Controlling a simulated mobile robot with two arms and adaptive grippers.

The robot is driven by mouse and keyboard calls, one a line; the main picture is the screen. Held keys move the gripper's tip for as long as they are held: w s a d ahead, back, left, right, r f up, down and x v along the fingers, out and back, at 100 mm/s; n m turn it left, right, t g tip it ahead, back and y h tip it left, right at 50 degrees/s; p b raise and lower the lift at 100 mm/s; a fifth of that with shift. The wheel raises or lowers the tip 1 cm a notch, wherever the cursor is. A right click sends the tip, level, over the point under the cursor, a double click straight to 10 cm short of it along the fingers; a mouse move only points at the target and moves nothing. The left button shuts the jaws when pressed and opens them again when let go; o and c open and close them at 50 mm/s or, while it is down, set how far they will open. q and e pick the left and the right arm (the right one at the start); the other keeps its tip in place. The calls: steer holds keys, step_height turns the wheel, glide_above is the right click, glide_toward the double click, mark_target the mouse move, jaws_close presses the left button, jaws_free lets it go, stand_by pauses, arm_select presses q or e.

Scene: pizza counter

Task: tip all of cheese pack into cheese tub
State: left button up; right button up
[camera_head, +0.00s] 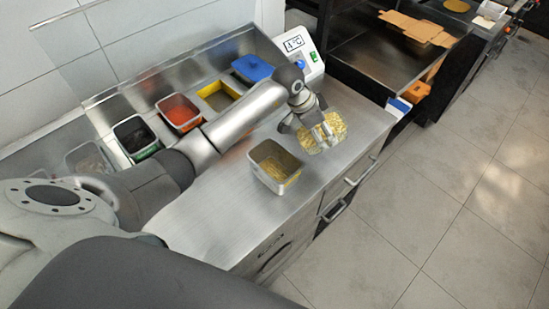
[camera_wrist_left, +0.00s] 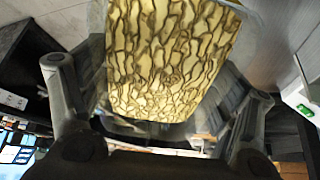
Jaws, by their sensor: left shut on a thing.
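The cheese pack (camera_head: 326,132), a clear pack full of pale yellow shreds, is in my left gripper (camera_head: 318,129) above the right end of the steel counter. In the left wrist view the cheese pack (camera_wrist_left: 165,60) fills the middle, between the two fingers of the left gripper (camera_wrist_left: 160,125), which is shut on it. The cheese tub (camera_head: 262,161), a steel tub with some yellow shreds low inside, stands on the counter to the left of the pack and nearer to me. The pack is apart from the tub. My right gripper is not in view.
Along the back of the counter (camera_head: 215,215) sit a dark-filled tub (camera_head: 135,135), a red-filled tub (camera_head: 179,112), a yellow-rimmed tub (camera_head: 218,95) and a blue lid (camera_head: 252,68). The counter left of the cheese tub is clear.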

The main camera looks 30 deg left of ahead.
mark_target(306, 145)
arm_select(q)
steer(key=shift+s+a+r+t+h, duration=0.6)
steer(key=shift+s+t+h, duration=0.05)
steer(key=shift+t+h, duration=0.05)
steer(key=shift+s+a+f+t+h, duration=0.2)
steer(key=shift+s+a+t+h, duration=0.4)
steer(key=shift+s+a, duration=0.1)
steer(key=shift+s+a+r+t+h, duration=0.2)
steer(key=shift+r+t+h, duration=0.15)
steer(key=shift+t+h, duration=0.1)
steer(key=shift+s+a+r+t+h, duration=0.15)
steer(key=shift+s+r+t+h, duration=0.05)
steer(key=shift+r+t+h, duration=0.2)
steer(key=shift+f, duration=0.15)
steer(key=shift+s+a, duration=0.1)
steer(key=shift+t+h, duration=0.25)
steer(key=shift+t, duration=0.1)
steer(key=shift+s+r, duration=0.1)
steer(key=shift+r, duration=0.2)
steer(key=shift+a+f, duration=0.1)
